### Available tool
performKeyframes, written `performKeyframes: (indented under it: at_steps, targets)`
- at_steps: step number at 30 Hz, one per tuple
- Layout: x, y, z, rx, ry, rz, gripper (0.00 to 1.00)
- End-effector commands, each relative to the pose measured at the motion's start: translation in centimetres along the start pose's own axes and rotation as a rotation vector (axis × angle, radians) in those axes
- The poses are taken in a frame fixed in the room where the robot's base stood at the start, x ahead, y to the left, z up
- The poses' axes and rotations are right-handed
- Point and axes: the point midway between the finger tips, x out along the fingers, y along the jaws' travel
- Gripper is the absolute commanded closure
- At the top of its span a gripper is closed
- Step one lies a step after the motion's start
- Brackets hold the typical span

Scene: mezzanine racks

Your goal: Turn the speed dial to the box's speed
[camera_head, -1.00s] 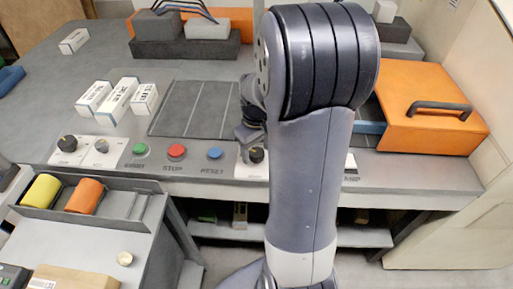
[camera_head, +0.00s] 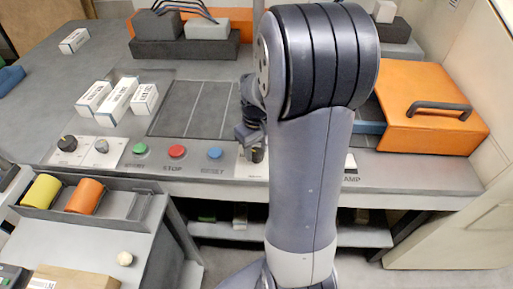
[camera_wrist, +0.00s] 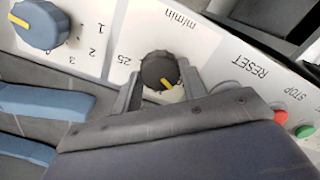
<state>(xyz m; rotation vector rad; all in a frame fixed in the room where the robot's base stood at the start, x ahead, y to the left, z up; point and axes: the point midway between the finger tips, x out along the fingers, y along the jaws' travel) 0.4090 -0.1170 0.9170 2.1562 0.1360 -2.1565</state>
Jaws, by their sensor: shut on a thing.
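The speed dial (camera_wrist: 158,68) is a dark round knob with a yellow pointer mark, on a white plate lettered "m/min" and "25" in the wrist view. The lettering appears upside down there, and the pointer mark lies toward the picture's lower right. My gripper (camera_wrist: 161,86) has one finger on each side of the dial and is shut on it. In the head view my gripper (camera_head: 250,134) is low over the panel and mostly covers the dial (camera_head: 257,155). Several white labelled boxes (camera_head: 118,100) stand on the bench at left; their print is too small to read.
A blue-grey knob (camera_wrist: 40,25) with numbers 1, 2 and 3 is beside the dial. Green (camera_head: 140,149), red STOP (camera_head: 177,152) and blue RESET (camera_head: 215,153) buttons line the panel left of my gripper. An orange cover (camera_head: 425,105) stands at right.

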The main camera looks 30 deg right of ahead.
Motion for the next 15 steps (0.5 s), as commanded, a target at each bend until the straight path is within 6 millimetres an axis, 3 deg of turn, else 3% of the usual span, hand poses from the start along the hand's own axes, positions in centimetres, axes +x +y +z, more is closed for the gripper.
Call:
performKeyframes:
  at_steps: [15]
  targets:
    - [-0.07,0.01,-0.01,0.423,0.000,0.000,0.82]
